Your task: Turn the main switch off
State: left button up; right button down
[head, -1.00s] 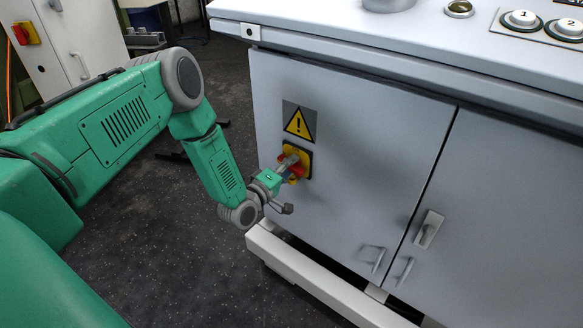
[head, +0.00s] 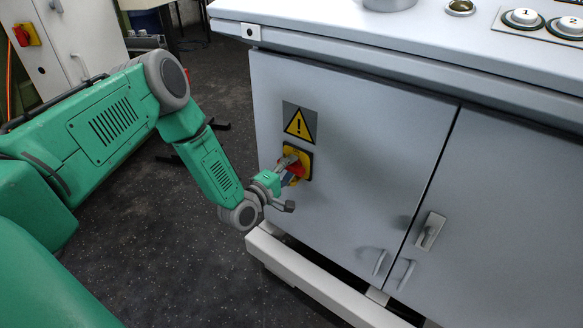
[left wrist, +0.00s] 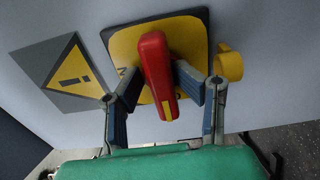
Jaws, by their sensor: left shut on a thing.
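The main switch has a yellow plate (head: 305,158) on the grey cabinet door, below a warning sign. Lettering on the plate is partly hidden by the handle and fingers. My left gripper (head: 285,168) is at the switch, its fingers on either side of the handle and shut on it. In the left wrist view the right finger lies close to the handle; contact of the left finger is hard to see. My right gripper is not in view.
The warning sign (head: 299,122) is just above the switch. A white base rail (head: 320,285) runs below the cabinet (head: 350,150). Door handles (head: 429,231) are to the right. Another cabinet with a red and yellow switch (head: 26,34) stands at the back left. Dark floor lies open between.

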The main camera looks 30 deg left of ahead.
pick_arm(q)
jog(key=o, duration=0.8)
jog(key=shift+w+a+f, duration=0.1)
jog(key=shift+a+f, duration=0.1)
jog(key=shift+a, duration=0.05)
jog(key=shift+f, duration=0.1)
jog(key=shift+s+d, duration=0.1)
jog(key=shift+s, duration=0.15)
jog(key=shift+s+a, duration=0.2)
jog(key=shift+s, duration=1.7)
jog(key=shift+s+a, duration=0.2)
jog(key=shift+s, duration=1.75)
jog(key=shift+s+a, duration=0.2)
jog(key=shift+s, duration=1.7)
